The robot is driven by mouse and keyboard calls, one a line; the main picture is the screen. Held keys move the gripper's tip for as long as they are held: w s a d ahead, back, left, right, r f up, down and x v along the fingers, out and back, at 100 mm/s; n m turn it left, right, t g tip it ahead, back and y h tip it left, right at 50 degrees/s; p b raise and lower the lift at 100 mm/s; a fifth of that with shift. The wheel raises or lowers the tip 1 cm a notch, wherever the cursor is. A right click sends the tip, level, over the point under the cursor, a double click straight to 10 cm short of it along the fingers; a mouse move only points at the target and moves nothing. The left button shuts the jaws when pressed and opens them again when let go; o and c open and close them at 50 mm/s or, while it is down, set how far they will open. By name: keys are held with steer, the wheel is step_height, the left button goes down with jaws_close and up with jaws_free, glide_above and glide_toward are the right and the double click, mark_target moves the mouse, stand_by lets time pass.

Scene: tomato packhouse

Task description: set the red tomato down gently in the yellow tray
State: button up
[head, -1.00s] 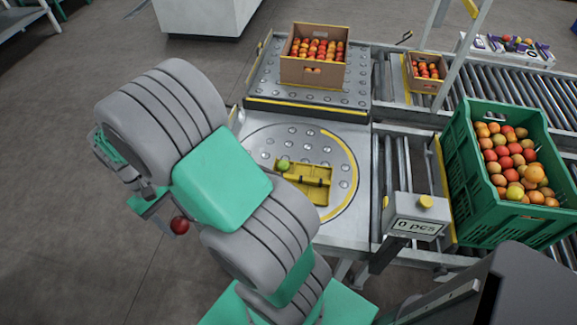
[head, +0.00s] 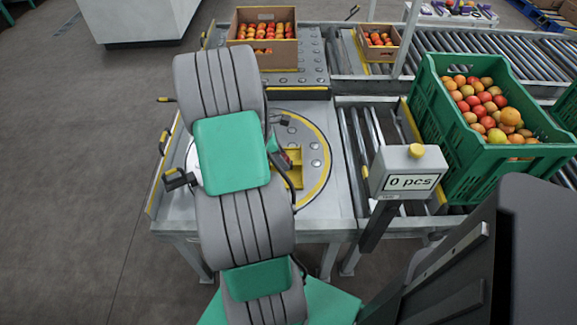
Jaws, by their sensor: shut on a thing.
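The yellow tray (head: 296,155) lies on the round plate of the metal table, and my arm hides its left part. My gripper (head: 281,151) is mostly hidden behind my arm, over or beside the tray. A small patch of the red tomato (head: 286,159) shows at the gripper, in front of the tray. The gripper is shut on it. I cannot tell how high the tomato is above the tray or whether it touches it.
A counter box (head: 408,172) reading "0 pcs" stands right of the table. A green crate (head: 450,150) of tomatoes stands on the rollers at right. Cardboard boxes (head: 270,55) (head: 378,52) of tomatoes stand behind. Bare floor lies at left.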

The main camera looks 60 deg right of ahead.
steer(key=shift+s+d+f+n, duration=0.2)
steer(key=shift+s+d, duration=0.2)
steer(key=shift+s, duration=0.2)
steer(key=shift+s+d+f+n, duration=0.1)
steer(key=shift+s+d+f, duration=0.05)
steer(key=shift+s+d, duration=0.35)
step_height(320, 180, down, 4)
steer(key=b, duration=0.5)
steer(key=shift+a, duration=0.15)
steer(key=shift+f, duration=1.05)
steer(key=shift+f+b, duration=0.3)
steer(key=shift+f, duration=0.15)
steer(key=o, duration=1)
steer(key=shift+c, duration=0.3)
steer(key=shift+c, duration=1.3)
